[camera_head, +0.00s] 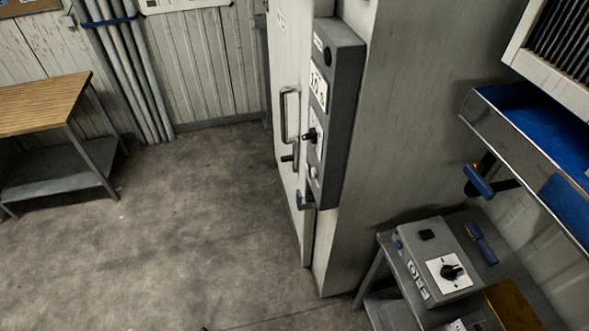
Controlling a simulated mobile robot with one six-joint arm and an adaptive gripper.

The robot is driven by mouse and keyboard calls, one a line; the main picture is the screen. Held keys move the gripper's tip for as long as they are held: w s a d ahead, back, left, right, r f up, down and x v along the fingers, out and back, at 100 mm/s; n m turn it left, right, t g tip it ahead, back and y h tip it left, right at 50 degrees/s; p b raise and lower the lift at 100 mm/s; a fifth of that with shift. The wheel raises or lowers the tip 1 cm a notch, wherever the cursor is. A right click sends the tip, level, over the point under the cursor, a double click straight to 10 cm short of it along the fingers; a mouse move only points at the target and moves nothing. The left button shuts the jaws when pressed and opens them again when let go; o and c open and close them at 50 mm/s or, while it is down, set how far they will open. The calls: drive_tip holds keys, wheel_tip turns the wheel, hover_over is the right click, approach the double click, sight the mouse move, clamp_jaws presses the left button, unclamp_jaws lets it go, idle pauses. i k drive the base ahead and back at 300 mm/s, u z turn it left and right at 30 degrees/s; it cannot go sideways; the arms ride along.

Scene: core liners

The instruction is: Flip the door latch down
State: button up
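A tall grey cabinet (365,150) stands in the middle right, its door (279,80) seen at a steep angle on the left side. The door has a vertical bar handle (284,115). A small dark lever (288,158) sticks out just below the handle. I cannot tell for certain which of these two is the door latch. The door looks shut or nearly shut. My gripper is not in view.
A small grey table (391,282) with a control box (440,263) and a blue-handled brush (482,242) stands at lower right. A blue-lined shelf (510,107) is above it. A wooden-topped bench (40,104) stands at left. The concrete floor (180,220) before the door is clear.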

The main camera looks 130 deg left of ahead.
sight(290, 157)
drive_tip(key=u, duration=0.15)
drive_tip(key=i, duration=0.2)
drive_tip(key=z, duration=0.8)
drive_tip(key=k, duration=0.1)
drive_tip(key=u, duration=3.35)
drive_tip(key=k, duration=0.15)
drive_tip(key=u, duration=1.7)
